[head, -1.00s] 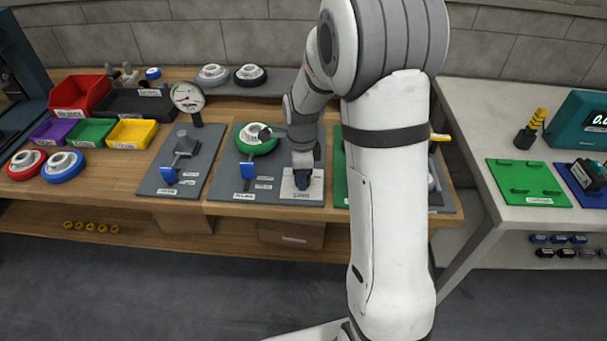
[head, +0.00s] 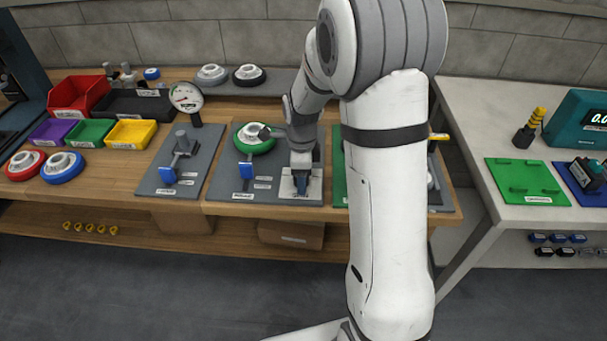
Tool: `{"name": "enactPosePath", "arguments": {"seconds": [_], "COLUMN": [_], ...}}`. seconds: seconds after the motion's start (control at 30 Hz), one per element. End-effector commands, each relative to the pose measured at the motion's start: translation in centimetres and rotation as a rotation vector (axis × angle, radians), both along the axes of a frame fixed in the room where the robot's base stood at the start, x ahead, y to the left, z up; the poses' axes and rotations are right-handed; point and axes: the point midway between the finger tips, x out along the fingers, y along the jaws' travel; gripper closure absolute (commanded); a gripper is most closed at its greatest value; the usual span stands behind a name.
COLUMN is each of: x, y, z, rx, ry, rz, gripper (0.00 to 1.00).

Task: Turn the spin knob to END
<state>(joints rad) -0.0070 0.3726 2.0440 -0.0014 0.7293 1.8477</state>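The green-rimmed wheel (head: 256,139) sits on a grey station board (head: 226,176), with a blue lever (head: 247,170) in front of it. At the board's right front is a pale plate (head: 287,190), where the spin knob seems to be. My gripper (head: 301,172) points down over this plate. A small dark-blue part (head: 302,187) shows just below the gripper; I cannot tell if it is the knob or a fingertip. The knob's marks, its pointer and the fingers' grip are hidden or too small to read.
A grey board with a clamp and blue lever (head: 168,180) stands to the left, with a round gauge (head: 187,97) behind. A green board (head: 339,175) is close on the right, partly behind my arm. Coloured bins (head: 130,133) stand at the left.

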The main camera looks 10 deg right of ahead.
Motion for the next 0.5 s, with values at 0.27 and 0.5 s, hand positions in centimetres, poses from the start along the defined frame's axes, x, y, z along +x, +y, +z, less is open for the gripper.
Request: {"name": "enactPosePath", "arguments": {"seconds": [0.27, 0.5], "x": [0.1, 0.1], "y": [0.1, 0.0], "z": [0.7, 4.7], "rx": [0.001, 0.0], "ry": [-0.005, -0.006], "rz": [0.001, 0.0], "gripper": [0.41, 0.41]}}
